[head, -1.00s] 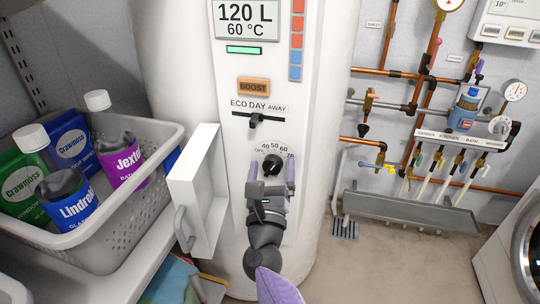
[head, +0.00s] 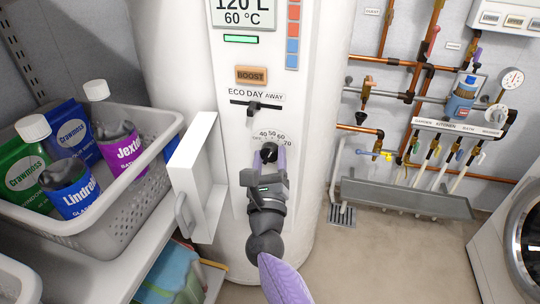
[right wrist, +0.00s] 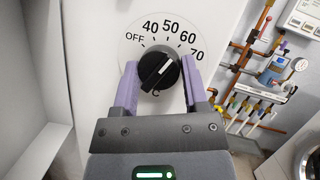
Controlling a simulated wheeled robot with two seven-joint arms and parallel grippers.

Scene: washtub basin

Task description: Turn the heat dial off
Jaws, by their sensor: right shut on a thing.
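The heat dial is a round black knob (right wrist: 159,70) with a white pointer line, set in a white panel on the water heater (head: 320,110). In the right wrist view its scale reads OFF, 40, 50, 60 and 70, and the white line slants toward the upper right, near the 60. My right gripper (right wrist: 160,78) is shut on the knob, one purple finger on each side. In the head view the right gripper (head: 268,158) covers part of the knob and its scale. My left gripper is not in view.
An open white cover (head: 192,175) stands out from the heater left of the dial. A mode slider (head: 255,105) and a BOOST button (head: 251,75) sit above. A grey basket (head: 110,205) of bottles is at left, copper pipes (head: 385,62) at right.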

